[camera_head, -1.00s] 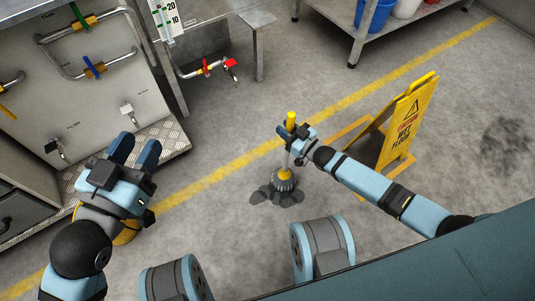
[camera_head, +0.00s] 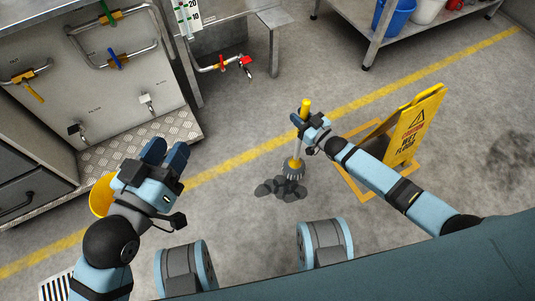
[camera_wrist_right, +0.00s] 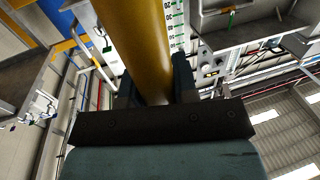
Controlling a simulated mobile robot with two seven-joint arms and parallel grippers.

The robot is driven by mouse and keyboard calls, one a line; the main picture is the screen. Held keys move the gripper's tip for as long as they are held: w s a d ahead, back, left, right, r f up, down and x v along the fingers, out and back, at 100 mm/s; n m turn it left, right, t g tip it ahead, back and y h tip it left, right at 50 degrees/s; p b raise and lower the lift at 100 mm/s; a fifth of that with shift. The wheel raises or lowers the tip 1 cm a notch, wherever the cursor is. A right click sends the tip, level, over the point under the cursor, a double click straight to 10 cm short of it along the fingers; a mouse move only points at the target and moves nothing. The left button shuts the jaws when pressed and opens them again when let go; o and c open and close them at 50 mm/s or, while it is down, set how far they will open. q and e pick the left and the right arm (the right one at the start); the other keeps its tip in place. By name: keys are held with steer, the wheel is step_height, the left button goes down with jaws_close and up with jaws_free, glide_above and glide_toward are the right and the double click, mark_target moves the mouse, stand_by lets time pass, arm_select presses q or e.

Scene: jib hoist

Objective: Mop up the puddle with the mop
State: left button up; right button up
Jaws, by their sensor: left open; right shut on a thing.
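The mop has a yellow handle top (camera_head: 305,105), a thin pale shaft, a yellow collar and a grey strand head (camera_head: 283,186). It stands nearly upright in the head view, its head at the floor; firm contact cannot be told. My right gripper (camera_head: 309,121) is shut on the mop's upper handle. The right wrist view shows the yellow handle (camera_wrist_right: 140,45) between the fingers. My left gripper (camera_head: 166,156) is open and empty, left of the mop. A dark blotchy patch (camera_head: 512,158), apparently the puddle, lies on the floor at far right, well away from the mop.
A yellow wet-floor sign (camera_head: 414,125) stands behind my right forearm, between mop and dark patch. A yellow container (camera_head: 102,195) is partly hidden by my left arm. A valve panel (camera_head: 90,70) stands left, a shelf with buckets (camera_head: 382,16) at the back.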

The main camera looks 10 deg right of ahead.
arm_select(q)
steer(key=shift+s+r, duration=0.1)
steer(key=shift+r, duration=0.55)
arm_select(e)
steer(key=shift+r, duration=0.5)
